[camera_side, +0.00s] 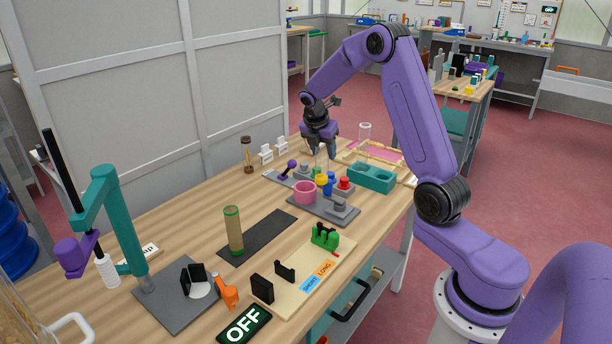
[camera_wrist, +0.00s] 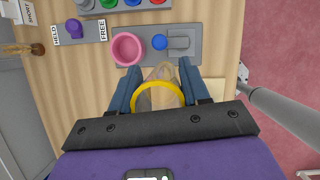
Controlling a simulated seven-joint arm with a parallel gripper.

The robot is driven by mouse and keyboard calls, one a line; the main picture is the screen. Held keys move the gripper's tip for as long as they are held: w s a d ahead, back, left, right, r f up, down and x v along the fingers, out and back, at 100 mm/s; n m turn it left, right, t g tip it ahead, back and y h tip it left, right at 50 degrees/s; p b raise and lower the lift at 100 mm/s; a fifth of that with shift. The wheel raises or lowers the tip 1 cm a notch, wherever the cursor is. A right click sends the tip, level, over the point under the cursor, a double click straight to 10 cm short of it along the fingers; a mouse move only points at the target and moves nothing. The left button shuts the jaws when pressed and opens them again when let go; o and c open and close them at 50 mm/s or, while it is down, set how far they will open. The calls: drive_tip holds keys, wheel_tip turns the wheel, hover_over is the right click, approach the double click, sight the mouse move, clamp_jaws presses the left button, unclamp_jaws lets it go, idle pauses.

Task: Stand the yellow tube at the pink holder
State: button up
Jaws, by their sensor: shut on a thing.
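The yellow tube (camera_wrist: 158,84) shows in the wrist view as a clear body with a yellow rim, seen nearly end-on. My gripper (camera_wrist: 158,92) is shut on it, one finger at each side. In the side view my gripper (camera_side: 321,153) points down over the back of the bench, and the tube is hard to make out below it. The pink holder (camera_side: 305,192) is a round, open cup on a grey plate. In the wrist view the pink holder (camera_wrist: 117,50) lies above and left of the tube, apart from it.
Coloured buttons and a purple lever (camera_side: 290,164) are close by. A teal tray (camera_side: 371,178) is at the right. A green-topped tube (camera_side: 233,231) stands on a dark mat.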

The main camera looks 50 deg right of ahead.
drive_tip(key=w+d+f, duration=0.4)
drive_tip(key=w+f, duration=0.5)
drive_tip(key=f, duration=0.2)
drive_tip(key=shift+w+d+f, duration=0.2)
drive_tip(key=shift+w+f, duration=0.05)
drive_tip(key=shift+f, duration=0.1)
drive_tip(key=o, duration=1.3)
